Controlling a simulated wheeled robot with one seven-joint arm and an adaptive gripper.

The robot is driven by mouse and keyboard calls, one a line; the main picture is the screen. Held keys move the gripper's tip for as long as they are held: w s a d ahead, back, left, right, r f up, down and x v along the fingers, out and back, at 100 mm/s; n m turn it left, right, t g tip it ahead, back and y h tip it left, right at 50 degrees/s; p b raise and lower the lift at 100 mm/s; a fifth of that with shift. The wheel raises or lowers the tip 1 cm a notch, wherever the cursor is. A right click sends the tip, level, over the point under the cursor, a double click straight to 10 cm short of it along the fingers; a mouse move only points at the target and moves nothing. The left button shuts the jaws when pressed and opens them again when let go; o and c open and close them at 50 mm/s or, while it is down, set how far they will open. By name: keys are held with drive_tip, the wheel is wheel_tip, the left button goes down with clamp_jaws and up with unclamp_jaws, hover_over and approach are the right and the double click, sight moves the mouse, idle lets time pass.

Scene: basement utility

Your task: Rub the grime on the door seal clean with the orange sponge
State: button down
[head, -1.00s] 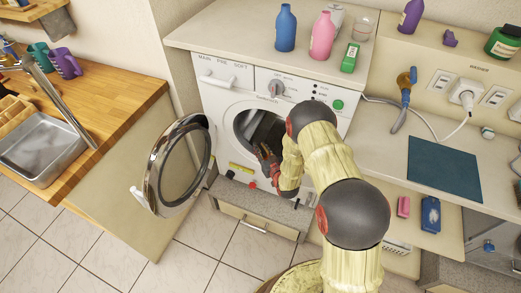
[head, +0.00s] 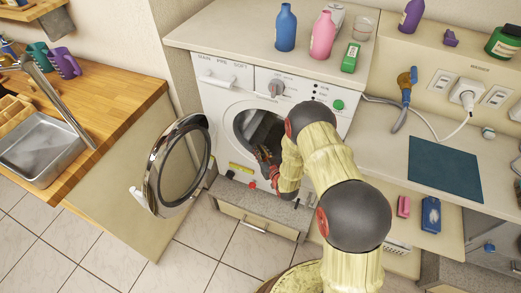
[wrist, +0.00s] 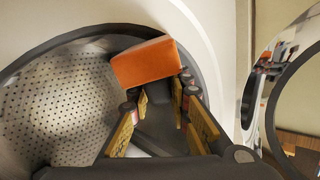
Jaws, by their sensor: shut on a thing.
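The orange sponge (wrist: 147,62) is between the fingertips of my gripper (wrist: 158,97), which is shut on it. The sponge is at the washer's round opening, in front of the dark grey door seal (wrist: 52,52). Whether it touches the seal is hard to tell. In the head view, my gripper (head: 266,163) is at the lower part of the opening, and my arm covers the right side. The sponge cannot be made out there. I cannot make out any grime on the visible seal; part of it is hidden behind the sponge and fingers.
The washer door (head: 180,166) stands open to the left of the opening. The perforated drum (wrist: 60,110) lies inside. A counter (head: 225,32) with bottles is above the washer. A wooden worktop with a sink (head: 45,145) is at the left.

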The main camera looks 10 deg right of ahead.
drive_tip(key=shift+w+d, duration=0.25)
drive_tip(key=shift+w, duration=0.25)
drive_tip(key=shift+w+d, duration=0.25)
drive_tip(key=shift+w, duration=0.2)
drive_tip(key=shift+s+a+r, duration=0.15)
drive_tip(key=shift+s+a, duration=0.15)
drive_tip(key=shift+s, duration=0.15)
drive_tip(key=shift+r, duration=0.1)
drive_tip(key=shift+d+r+p, duration=0.1)
drive_tip(key=shift+r+p, duration=1.85)
drive_tip(key=shift+r, duration=1.55)
